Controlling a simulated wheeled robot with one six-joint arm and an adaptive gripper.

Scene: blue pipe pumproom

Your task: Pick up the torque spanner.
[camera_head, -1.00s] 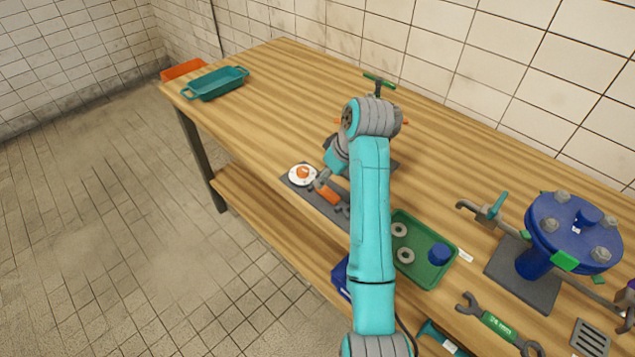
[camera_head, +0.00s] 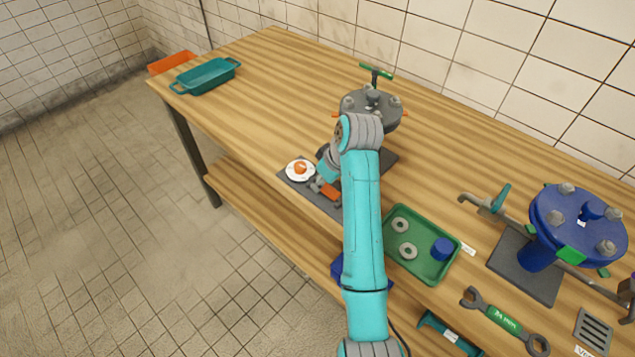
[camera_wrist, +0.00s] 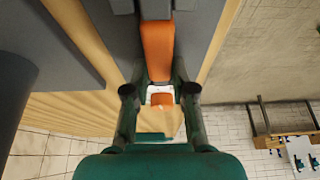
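The torque spanner appears to be the tool with the orange handle (camera_head: 329,193) on the dark mat (camera_head: 297,184) near the table's front edge. Most of the tool is hidden behind my arm in the head view. In the wrist view the orange handle (camera_wrist: 157,48) lies between my fingers, with the dark mat on both sides. My gripper (camera_head: 318,185) is low at the mat in the head view. I cannot tell whether the handle is off the mat.
A white disc with an orange centre (camera_head: 300,170) is beside my gripper. A grey flanged fitting (camera_head: 371,108) stands behind my arm. To the right are a green tray (camera_head: 431,274), a green-labelled spanner (camera_head: 505,320) and a blue flanged fitting (camera_head: 575,222). The table's far left is mostly clear.

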